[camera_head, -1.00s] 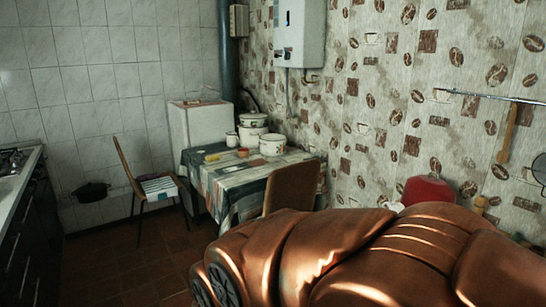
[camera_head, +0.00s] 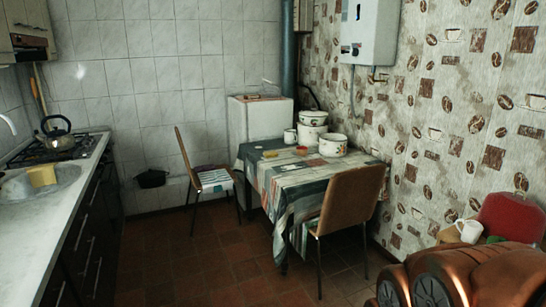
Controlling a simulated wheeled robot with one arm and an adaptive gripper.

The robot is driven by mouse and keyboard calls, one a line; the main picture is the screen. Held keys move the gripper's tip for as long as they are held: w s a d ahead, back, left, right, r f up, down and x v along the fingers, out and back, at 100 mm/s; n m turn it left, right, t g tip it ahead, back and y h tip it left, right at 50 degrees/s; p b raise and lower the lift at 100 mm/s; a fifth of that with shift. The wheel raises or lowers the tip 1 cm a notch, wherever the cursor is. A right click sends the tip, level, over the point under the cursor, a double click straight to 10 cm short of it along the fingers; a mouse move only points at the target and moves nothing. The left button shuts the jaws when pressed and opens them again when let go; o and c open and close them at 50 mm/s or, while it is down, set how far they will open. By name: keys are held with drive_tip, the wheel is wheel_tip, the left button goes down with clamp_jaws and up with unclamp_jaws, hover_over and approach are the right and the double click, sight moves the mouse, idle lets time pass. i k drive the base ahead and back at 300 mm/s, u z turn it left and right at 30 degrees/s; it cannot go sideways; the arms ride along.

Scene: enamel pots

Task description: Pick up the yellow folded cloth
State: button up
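A yellow, block-like thing (camera_head: 41,175), which looks like a folded cloth, lies at the sink (camera_head: 18,190) on the left counter. A smaller flat yellow thing (camera_head: 270,154) lies on the far left part of the table (camera_head: 295,172). At this distance I cannot tell for sure which of the two is the cloth. My copper arm fills the bottom right corner. My gripper is not in view, and both yellow things are well away from the visible arm.
A kettle (camera_head: 58,137) stands on the stove behind the sink. Enamel pots (camera_head: 312,130) stand on the table's far side. One chair (camera_head: 350,205) is at the table's front, another (camera_head: 212,180) at its left. The tiled floor (camera_head: 190,262) between counter and table is clear.

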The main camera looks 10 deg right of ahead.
sight(273, 154)
drive_tip(key=z, duration=0.35)
drive_tip(key=k, duration=0.4)
drive_tip(key=z, duration=0.85)
drive_tip(key=i, duration=0.5)
drive_tip(key=u, duration=0.8)
drive_tip(key=i, duration=1.4)
drive_tip(key=u, duration=1.45)
drive_tip(key=i, duration=2.6)
drive_tip(key=z, duration=0.75)
drive_tip(key=i, duration=1.35)
drive_tip(key=z, duration=0.25)
